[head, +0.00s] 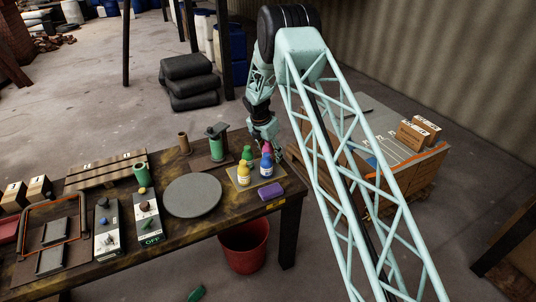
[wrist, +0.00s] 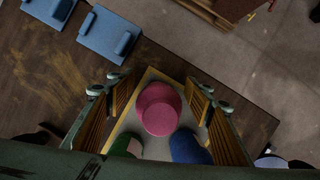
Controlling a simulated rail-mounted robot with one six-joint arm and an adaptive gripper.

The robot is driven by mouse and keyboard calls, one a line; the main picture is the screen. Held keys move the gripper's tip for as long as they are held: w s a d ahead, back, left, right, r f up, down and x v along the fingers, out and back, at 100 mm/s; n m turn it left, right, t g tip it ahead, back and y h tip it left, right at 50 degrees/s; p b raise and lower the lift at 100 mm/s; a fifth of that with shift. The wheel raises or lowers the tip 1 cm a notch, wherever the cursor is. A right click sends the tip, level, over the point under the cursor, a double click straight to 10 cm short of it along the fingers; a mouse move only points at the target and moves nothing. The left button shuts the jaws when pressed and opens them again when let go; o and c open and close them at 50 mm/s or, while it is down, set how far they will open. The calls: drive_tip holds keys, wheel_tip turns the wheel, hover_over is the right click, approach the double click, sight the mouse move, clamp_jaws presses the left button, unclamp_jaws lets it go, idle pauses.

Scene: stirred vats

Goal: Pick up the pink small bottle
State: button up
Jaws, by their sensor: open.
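The pink small bottle (wrist: 160,108) shows from above in the wrist view, between the two open fingers of my gripper (wrist: 158,100). Both fingers stand apart from it. In the head view the pink bottle (head: 266,149) is partly hidden behind the other bottles, just below my gripper (head: 264,138). It stands on a small tan-edged tray (head: 240,184) with a yellow bottle (head: 244,173), a blue bottle (head: 266,166) and a green bottle (head: 247,154). In the wrist view the green bottle (wrist: 126,146) and blue bottle (wrist: 188,148) sit close beside the pink one.
A purple block (head: 271,191) lies near the table's right end. A round grey plate (head: 193,196) and a green cylinder on a stand (head: 217,146) are to the left. A red bucket (head: 243,247) stands on the floor. A cart with boxes (head: 420,132) is at right.

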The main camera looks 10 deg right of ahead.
drive_tip(key=c, duration=1.1)
drive_tip(key=shift+r+p, duration=0.65)
drive_tip(key=shift+r, duration=4.35)
